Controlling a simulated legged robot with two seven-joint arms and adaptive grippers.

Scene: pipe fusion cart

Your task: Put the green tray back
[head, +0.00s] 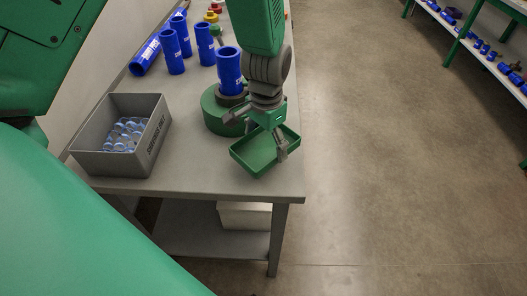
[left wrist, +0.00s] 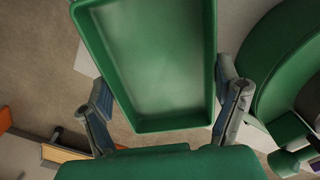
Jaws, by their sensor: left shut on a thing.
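The green tray (head: 253,158) is a shallow, empty rectangular tray. It is at the right edge of the grey table, near the front corner. My left gripper (head: 274,140) is shut on it; whether the tray touches the tabletop I cannot tell. In the left wrist view the tray (left wrist: 152,60) lies between the two fingers of the left gripper (left wrist: 165,105), one finger at each long side, and floor shows beside it. My right gripper is not in view.
A round green fixture (head: 216,118) with a blue pipe (head: 229,68) above it stands close behind the tray. A grey bin (head: 150,150) of small blue-and-white pieces sits at the left. More blue pipes (head: 171,50) stand further back. Open floor (head: 390,180) lies to the right.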

